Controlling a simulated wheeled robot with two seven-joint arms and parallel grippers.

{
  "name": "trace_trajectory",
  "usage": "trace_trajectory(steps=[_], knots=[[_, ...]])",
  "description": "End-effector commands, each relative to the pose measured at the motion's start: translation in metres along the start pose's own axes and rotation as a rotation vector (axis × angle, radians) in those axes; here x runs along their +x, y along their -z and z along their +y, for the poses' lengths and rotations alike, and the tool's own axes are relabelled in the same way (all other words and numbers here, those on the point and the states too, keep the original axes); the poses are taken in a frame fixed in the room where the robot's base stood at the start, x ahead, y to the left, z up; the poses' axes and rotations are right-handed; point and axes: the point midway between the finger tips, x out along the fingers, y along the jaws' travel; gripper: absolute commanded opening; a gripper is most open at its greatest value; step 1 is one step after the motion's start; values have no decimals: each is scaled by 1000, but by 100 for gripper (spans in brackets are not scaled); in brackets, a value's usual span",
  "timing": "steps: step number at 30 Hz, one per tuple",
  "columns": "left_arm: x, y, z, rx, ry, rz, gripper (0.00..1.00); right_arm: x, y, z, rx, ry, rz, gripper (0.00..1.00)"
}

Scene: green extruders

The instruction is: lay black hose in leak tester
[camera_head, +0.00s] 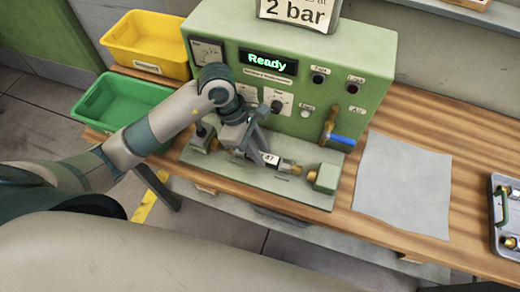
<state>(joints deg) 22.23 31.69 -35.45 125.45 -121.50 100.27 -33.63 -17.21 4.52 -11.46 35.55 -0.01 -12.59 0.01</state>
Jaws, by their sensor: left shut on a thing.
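The leak tester is a green box (221,98) on the bench, with a lit "Ready" display (268,62). Its flat base (285,188) sticks out in front, with a green end block (327,177) at the right and a black-handled clamp (204,132) at the left. My left gripper (252,152) points down over this base, shut on the black hose. The hose shows a white tag marked 47 (271,160) and a brass end (296,170) near the right block. Most of the hose is hidden by the gripper; I cannot tell if it touches the base. My right gripper is out of view.
A yellow bin (148,68) and a green bin (82,112) stand at the left. A blue-handled air valve (342,140) sticks out at the tester's right. A grey sheet (403,185) lies on the wooden bench (463,155), and a tray (497,222) with fittings is at far right.

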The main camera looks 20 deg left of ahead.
Motion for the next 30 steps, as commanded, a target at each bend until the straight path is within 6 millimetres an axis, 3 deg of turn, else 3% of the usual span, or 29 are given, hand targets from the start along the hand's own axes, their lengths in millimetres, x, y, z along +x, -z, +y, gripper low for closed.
trace_trajectory(steps=[1,2,4,20,30], knots=[[2,1,0,1,0,0,0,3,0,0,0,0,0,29],[1,1,0,0,0,0,27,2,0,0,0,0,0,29],[1,0,0,0,0,0,41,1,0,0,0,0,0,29],[-6,0,1,1,-3,0,41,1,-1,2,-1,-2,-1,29],[-56,1,2,3,-6,1,41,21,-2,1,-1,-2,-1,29]])
